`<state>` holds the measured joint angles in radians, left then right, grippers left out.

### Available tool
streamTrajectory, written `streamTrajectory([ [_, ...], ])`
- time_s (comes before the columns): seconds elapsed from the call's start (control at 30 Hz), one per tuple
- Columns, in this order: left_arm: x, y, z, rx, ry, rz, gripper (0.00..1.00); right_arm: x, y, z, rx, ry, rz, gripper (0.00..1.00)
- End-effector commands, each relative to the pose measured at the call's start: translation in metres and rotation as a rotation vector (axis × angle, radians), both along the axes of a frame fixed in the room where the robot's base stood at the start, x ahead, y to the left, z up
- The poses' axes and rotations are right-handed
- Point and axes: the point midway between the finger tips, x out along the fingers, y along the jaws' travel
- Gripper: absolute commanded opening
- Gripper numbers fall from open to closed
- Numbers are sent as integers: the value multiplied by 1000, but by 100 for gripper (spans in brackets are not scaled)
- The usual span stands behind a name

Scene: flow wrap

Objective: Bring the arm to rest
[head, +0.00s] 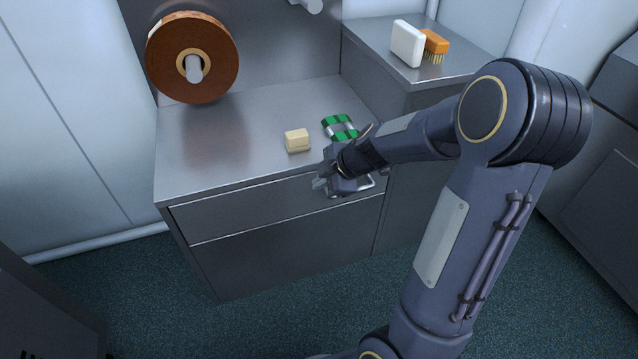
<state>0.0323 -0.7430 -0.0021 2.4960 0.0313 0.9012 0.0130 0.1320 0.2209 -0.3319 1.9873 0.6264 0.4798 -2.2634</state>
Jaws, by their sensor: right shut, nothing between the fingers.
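My right arm comes in from the lower right and bends at a high elbow. My right gripper (321,184) is shut and empty, in front of the drawer fronts near the counter's front edge. A cream block (297,141) sits on the steel counter (225,140), up and to the left of the gripper. A green and white striped packet (339,127) lies on the counter just behind my right wrist, which hides part of the area beside it. My left gripper is not in view.
A large brown roll (192,58) hangs on a spindle at the back left. A white block (407,43) and an orange brush (435,45) stand on the higher side counter (440,70). The counter's left part is clear. Open floor (290,320) lies in front.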

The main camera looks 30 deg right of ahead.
Motion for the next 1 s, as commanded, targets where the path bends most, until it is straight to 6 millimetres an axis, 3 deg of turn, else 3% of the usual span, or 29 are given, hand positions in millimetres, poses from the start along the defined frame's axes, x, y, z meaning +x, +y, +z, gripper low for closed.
streamTrajectory([
  [0.4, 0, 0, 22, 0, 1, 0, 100, -37, -17, 54, 2, 1, -1, 0],
  [0.77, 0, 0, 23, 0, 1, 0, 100, -45, -19, 62, 4, 6, 1, 0],
  [0.87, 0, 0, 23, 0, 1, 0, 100, -49, -14, 67, 32, 12, -23, 0],
  [1.0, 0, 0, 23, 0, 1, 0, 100, -70, 14, 87, 169, 55, -143, 0],
])
